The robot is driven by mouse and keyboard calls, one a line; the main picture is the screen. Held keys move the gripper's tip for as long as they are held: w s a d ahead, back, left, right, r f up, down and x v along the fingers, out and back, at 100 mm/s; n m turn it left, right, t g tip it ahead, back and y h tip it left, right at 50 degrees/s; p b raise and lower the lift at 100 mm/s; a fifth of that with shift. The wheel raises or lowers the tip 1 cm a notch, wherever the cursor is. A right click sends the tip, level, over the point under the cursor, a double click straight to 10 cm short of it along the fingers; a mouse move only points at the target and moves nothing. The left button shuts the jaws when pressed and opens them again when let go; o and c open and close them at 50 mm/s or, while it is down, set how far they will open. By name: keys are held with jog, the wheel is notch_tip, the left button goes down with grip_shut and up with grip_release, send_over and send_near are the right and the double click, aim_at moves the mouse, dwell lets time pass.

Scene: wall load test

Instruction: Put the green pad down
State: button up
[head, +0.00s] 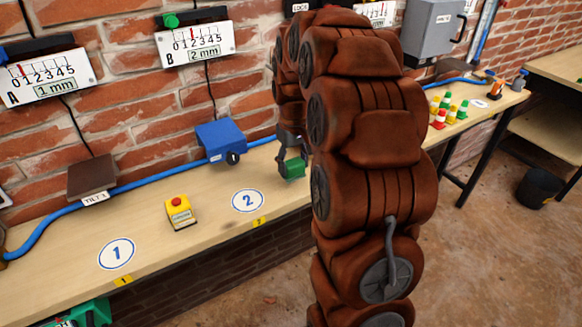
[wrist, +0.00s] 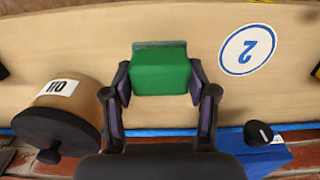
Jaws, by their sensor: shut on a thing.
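The green pad (wrist: 160,73) is a small block between the two fingers of my gripper (wrist: 161,88) in the wrist view. The fingers are shut on its sides. In the head view the green pad (head: 294,168) shows at the end of my gripper (head: 291,160), over the bench to the right of the round "2" mark. I cannot tell whether the pad touches the bench top. My arm hides part of the bench behind it.
The wooden bench (head: 60,270) bears a "1" mark (head: 116,254), a "2" mark (head: 248,201) and a yellow box with a red button (head: 180,211). Small cones (head: 438,119) stand farther right.

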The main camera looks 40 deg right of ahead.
aim_at(291, 170)
jog(key=shift+w+d, duration=0.15)
jog(key=shift+w, duration=0.4)
jog(key=shift+w, duration=0.1)
jog(key=shift+w, duration=0.15)
jog(key=shift+f+p, duration=0.75)
jog(key=shift+f, duration=1.1)
jog(key=shift+f, duration=0.15)
jog(key=o, duration=1.3)
